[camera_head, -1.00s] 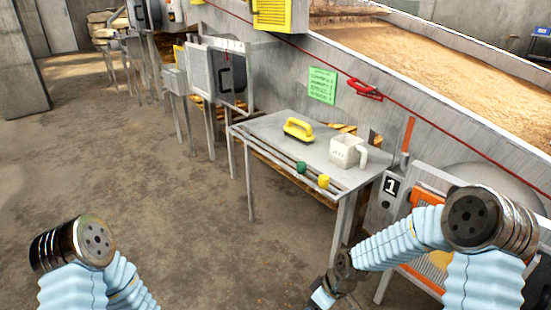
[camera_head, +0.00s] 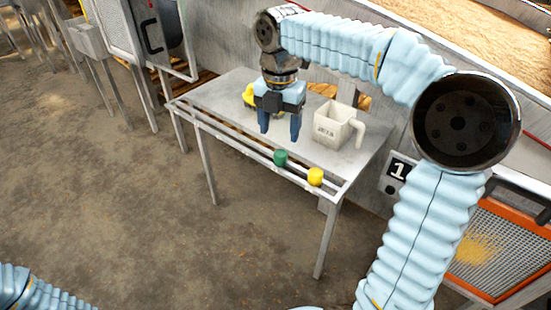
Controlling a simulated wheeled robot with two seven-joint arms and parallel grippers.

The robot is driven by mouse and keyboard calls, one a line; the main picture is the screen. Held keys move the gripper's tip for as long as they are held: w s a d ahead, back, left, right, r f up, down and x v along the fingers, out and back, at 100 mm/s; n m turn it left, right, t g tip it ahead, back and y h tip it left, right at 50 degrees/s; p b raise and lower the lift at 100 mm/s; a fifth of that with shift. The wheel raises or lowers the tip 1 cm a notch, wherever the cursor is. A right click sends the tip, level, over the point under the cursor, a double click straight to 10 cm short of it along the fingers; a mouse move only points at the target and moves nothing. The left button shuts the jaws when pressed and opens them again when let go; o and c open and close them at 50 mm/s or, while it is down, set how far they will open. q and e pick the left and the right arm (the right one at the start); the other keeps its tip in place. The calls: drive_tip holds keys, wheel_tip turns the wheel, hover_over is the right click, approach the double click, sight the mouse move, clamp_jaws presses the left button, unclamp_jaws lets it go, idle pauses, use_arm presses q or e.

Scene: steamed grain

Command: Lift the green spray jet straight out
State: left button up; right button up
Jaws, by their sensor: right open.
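The green spray jet (camera_head: 280,157) is a small green cap on the front rail of the metal table, left of a similar yellow jet (camera_head: 316,177). My right gripper (camera_head: 279,137) points down, open and empty, its two blue fingers apart. In the picture its tips lie just above the green jet; they look apart from it, though the exact height is hard to tell. The lower part of the green jet is hidden in the rail. My left gripper is out of view; only a bit of my left arm shows at the lower left.
The metal table (camera_head: 240,92) carries a white square jug (camera_head: 333,126) close right of my right gripper. A yellow-handled brush (camera_head: 249,97) lies behind the gripper, partly hidden. An orange-framed mesh panel (camera_head: 500,250) stands at the right. The floor before the table is clear.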

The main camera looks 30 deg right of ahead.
sight(281, 153)
wheel_tip(281, 153, down, 4)
drive_tip(key=shift+r, duration=0.2)
drive_tip(key=f, duration=0.1)
drive_tip(key=f+b, duration=0.1)
drive_tip(key=f, duration=0.3)
drive_tip(key=shift+w+d+f, duration=0.1)
drive_tip(key=shift+w+d, duration=0.1)
drive_tip(key=shift+d, duration=0.15)
drive_tip(key=shift+c, duration=0.3)
drive_tip(key=c, duration=1.1)
drive_tip(key=shift+o, duration=0.2)
